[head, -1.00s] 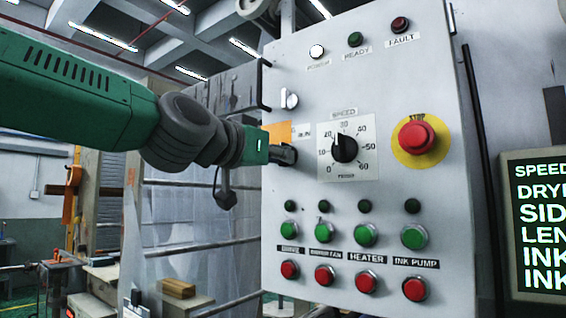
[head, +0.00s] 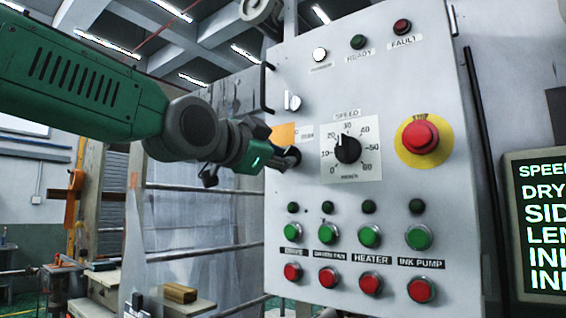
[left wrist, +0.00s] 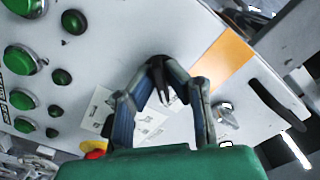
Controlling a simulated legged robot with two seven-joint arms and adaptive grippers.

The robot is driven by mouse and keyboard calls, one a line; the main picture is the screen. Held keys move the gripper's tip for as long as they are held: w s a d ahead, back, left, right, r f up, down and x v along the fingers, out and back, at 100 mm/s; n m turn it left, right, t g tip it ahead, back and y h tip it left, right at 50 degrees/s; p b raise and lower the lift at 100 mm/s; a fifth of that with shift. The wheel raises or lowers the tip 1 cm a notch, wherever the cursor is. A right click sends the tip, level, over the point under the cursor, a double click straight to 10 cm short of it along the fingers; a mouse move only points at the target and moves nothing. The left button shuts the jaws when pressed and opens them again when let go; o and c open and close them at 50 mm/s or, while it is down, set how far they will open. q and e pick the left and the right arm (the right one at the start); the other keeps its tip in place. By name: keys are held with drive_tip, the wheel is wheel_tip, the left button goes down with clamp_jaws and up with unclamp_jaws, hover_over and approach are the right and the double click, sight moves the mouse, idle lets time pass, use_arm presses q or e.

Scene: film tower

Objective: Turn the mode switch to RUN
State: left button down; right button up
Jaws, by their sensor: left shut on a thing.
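The mode switch is a small black knob on the grey control panel (head: 385,85), left of the speed dial; in the head view my gripper mostly covers it. My left gripper (head: 288,160) reaches it from the left, with its fingertips at the panel face. In the left wrist view the fingers (left wrist: 160,72) are closed in around the dark switch (left wrist: 157,75). Small white labels (left wrist: 143,125) lie beside the switch, too small to read, so I cannot tell its setting. My right gripper is not in view.
The speed dial (head: 347,149) is close to the right of my fingers. A red stop button (head: 420,137) on yellow is farther right. An orange plate (head: 284,134) and a silver latch (head: 291,102) are just above. Green and red buttons line the panel below.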

use_arm(q)
drive_tip(key=shift+s+r, duration=0.1)
drive_tip(key=shift+r, duration=0.35)
drive_tip(key=c, duration=1.6)
unclamp_jaws()
drive_tip(key=shift+c, duration=0.2)
drive_tip(key=shift+s+f, duration=0.1)
drive_tip(key=shift+s, duration=0.2)
drive_tip(key=shift+w+d+f, duration=0.1)
drive_tip(key=shift+w+f, duration=0.2)
drive_tip(key=shift+w, duration=0.05)
